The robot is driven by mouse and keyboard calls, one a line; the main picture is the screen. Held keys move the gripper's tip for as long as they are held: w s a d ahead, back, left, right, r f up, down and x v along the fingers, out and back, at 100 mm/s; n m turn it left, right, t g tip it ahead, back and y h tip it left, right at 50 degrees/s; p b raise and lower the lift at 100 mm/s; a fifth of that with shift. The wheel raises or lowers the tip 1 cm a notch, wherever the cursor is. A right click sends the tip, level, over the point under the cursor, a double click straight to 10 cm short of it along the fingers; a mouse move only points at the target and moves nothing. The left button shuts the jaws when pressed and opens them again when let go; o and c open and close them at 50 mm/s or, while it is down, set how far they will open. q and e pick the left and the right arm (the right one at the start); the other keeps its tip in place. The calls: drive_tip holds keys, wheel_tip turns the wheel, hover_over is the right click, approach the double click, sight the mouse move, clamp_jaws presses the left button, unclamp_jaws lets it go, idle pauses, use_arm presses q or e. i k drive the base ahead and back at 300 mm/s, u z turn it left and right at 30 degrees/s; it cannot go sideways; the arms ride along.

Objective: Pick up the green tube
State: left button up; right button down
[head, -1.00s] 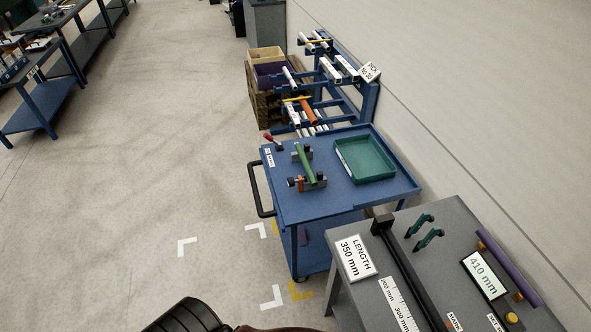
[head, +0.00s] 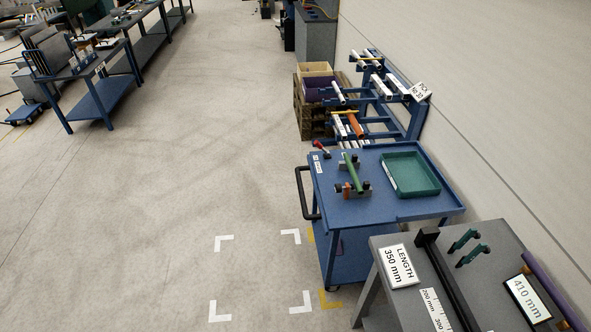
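The green tube (head: 354,174) rests across small holders on top of the blue cart (head: 385,209). It lies left of the teal tray (head: 411,174) on the same cart top. Neither of my grippers shows in the head view, so I cannot see how they stand.
A grey bench (head: 404,309) with a 350 mm length sign (head: 398,266) stands at the lower right. A blue rack (head: 413,118) with several tubes stands behind the cart by the wall. White corner marks (head: 220,312) lie on open floor left of the cart.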

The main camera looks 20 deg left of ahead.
sight(356, 180)
drive_tip(key=u, duration=1.45)
drive_tip(key=i, duration=3.35)
drive_tip(key=z, duration=3.55)
